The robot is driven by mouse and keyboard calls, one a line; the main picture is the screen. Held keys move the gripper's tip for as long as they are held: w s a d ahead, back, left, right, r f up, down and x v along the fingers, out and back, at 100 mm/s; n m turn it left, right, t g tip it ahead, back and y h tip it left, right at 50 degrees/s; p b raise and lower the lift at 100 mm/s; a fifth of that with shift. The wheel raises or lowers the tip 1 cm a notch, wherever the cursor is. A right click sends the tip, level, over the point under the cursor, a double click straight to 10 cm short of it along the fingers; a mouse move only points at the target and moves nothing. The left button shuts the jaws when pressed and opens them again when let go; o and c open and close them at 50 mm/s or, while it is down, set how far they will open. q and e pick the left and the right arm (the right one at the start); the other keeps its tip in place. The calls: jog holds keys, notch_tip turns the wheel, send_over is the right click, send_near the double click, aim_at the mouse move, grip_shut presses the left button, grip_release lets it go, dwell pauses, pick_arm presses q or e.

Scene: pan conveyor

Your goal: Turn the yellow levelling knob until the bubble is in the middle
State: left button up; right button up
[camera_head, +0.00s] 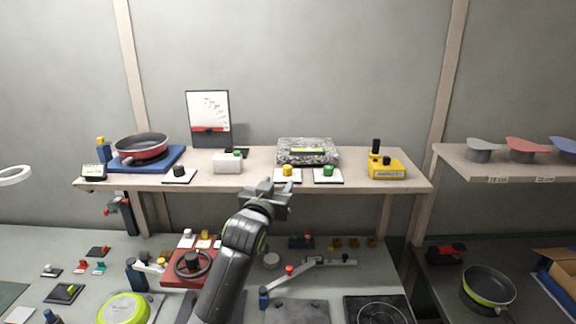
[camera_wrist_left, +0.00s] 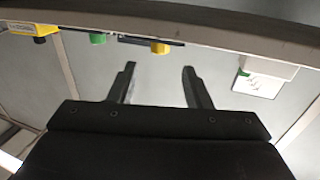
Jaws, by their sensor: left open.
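The yellow knob (camera_head: 287,171) sits on a small white plate at the shelf's front edge, in front of a speckled stone block. A level vial (camera_head: 307,150) with a yellow-green strip lies on top of that block; the bubble is too small to make out. The yellow knob also shows in the left wrist view (camera_wrist_left: 160,48), beyond the fingertips and a little toward the right finger. My left gripper (camera_head: 277,188) is open and empty, just below and left of the knob, apart from it. It also shows in the left wrist view (camera_wrist_left: 157,70). My right gripper is not in view.
A green knob (camera_head: 328,170) sits close right of the yellow one. A white box (camera_head: 227,163) and a black knob (camera_head: 179,171) stand to the left. A yellow device (camera_head: 386,171) stands at the right. The shelf edge (camera_head: 350,187) is close to my gripper.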

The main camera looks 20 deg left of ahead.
aim_at(286, 170)
pick_arm(q)
jog(key=w+p, duration=0.2)
jog(key=w, duration=0.5)
jog(key=shift+w+r, duration=0.15)
jog(key=shift+w, duration=0.95)
jog(key=shift+w+a+p, duration=0.1)
jog(key=shift+w+p, duration=0.2)
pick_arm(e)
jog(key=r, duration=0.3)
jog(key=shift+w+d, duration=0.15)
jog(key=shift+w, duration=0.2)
